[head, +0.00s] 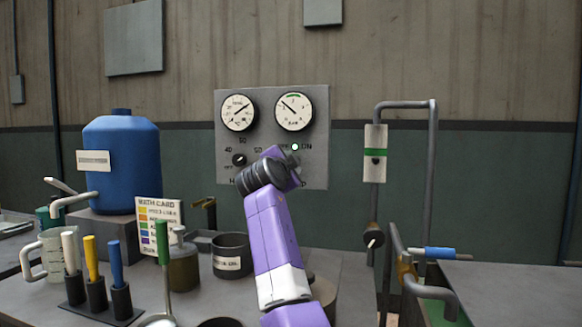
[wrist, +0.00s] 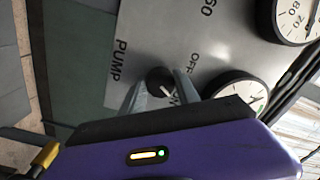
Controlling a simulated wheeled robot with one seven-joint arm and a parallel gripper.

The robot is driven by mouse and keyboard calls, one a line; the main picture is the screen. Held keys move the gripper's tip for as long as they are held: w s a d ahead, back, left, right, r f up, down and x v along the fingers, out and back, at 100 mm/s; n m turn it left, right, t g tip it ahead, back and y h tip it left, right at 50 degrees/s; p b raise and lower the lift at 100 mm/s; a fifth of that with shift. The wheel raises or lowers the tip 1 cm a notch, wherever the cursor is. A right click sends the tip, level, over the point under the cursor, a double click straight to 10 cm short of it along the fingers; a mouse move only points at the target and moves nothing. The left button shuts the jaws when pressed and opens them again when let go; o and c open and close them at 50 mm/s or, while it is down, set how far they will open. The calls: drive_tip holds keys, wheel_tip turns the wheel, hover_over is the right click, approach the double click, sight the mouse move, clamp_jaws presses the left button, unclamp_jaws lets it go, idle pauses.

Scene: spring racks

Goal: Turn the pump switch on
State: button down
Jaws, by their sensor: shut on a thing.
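The grey control panel (head: 225,130) hangs on the wall at the back. The pump switch is a dark round knob (wrist: 160,80) with a pale mark, above the word PUMP in panel terms; OFF and ON are printed beside it. My gripper (wrist: 158,90) has its two grey fingers on either side of the knob and is shut on it. In the head view my gripper (head: 291,165) is at the panel's lower right and hides the knob. A small bright white-green lamp (head: 295,147) shows between the OFF and ON labels.
Two round gauges (head: 238,113) and a heater-side dial (head: 239,159) are on the panel. A blue tank (head: 121,165), a bath card (head: 160,220), a dark pot (head: 231,257) and coloured-handled tools stand left. Pipes (head: 432,170) and a blue-handled valve (head: 440,253) are right.

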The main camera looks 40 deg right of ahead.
idle(0.3)
drive_tip(key=c, duration=0.9)
unclamp_jaws()
drive_tip(key=shift+s+a, duration=0.1)
drive_tip(key=v, duration=0.7)
drive_tip(key=shift+s+a, duration=0.2)
drive_tip(key=shift+a, duration=0.1)
